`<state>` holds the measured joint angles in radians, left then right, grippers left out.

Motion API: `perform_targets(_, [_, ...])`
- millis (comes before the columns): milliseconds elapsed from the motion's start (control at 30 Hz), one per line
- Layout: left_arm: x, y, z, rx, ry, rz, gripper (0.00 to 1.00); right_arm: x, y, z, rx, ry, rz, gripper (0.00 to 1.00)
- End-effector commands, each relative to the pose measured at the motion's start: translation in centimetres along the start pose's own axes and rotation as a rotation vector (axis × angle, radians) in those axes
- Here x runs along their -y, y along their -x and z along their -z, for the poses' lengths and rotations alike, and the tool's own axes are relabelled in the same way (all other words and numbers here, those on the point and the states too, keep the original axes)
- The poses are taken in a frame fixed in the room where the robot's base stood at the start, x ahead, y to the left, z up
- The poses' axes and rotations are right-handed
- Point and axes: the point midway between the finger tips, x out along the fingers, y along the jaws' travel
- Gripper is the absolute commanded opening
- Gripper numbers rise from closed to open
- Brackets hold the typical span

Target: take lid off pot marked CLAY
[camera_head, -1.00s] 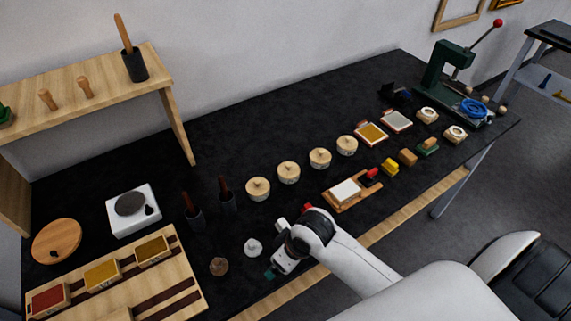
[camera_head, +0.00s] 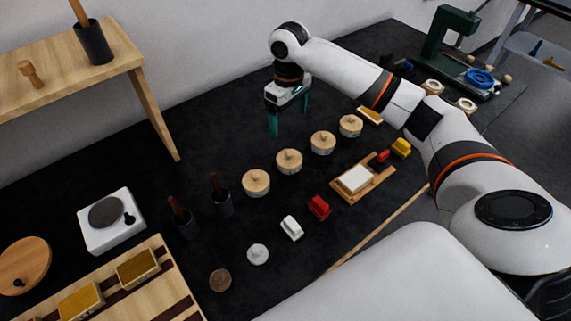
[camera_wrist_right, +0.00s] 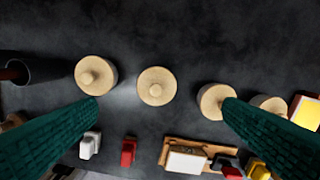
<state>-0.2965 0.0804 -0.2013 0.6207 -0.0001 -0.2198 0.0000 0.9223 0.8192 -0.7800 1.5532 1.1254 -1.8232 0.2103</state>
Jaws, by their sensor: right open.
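Several round pots with pale wooden knobbed lids stand in a diagonal row on the black table: the nearest-left pot (camera_head: 256,183), a second pot (camera_head: 289,161), a third pot (camera_head: 323,143) and the far-right pot (camera_head: 350,125). All are lidded. No marking is legible, so I cannot tell which says CLAY. My right gripper (camera_head: 289,120) is open and empty, fingers pointing down, above the table behind the row. In the right wrist view the second pot (camera_wrist_right: 157,86) lies between the green fingers, apart from them; the right finger partly covers the third pot (camera_wrist_right: 214,103). My left gripper is not seen.
Dark cups with handles (camera_head: 221,203) stand left of the pots. In front are a white block (camera_head: 291,228), a red block (camera_head: 319,207) and a wooden tray (camera_head: 345,196). A wooden shelf (camera_head: 130,62) is at back left. The table behind the row is clear.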

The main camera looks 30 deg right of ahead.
Motion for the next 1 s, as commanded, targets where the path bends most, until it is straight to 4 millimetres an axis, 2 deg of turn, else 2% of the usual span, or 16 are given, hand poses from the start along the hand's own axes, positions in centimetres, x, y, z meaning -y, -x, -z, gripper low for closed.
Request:
perform_targets(33, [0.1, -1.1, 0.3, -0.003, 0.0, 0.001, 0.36, 0.2, -0.9, 0.0, 0.0, -0.004, 0.001, 0.9])
perform_targets(133, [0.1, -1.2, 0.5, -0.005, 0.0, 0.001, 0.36, 0.3, -1.4, 0.0, -0.002, -0.008, -0.001, 0.9])
perform_targets(400, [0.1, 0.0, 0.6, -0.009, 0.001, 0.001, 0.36, 0.2, -5.6, 0.2, -0.005, -0.008, -0.001, 0.9])
perform_targets(733, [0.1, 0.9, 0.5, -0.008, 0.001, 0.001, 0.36, -0.1, -8.5, 0.5, -0.003, -0.006, 0.0, 0.9])
perform_targets(867, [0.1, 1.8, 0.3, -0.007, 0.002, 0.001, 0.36, -0.6, -10.3, 1.1, -0.004, -0.006, -0.001, 0.9])
perform_targets(1000, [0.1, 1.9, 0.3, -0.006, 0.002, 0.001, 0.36, -0.6, -12.2, 1.1, -0.001, -0.007, -0.001, 0.9])
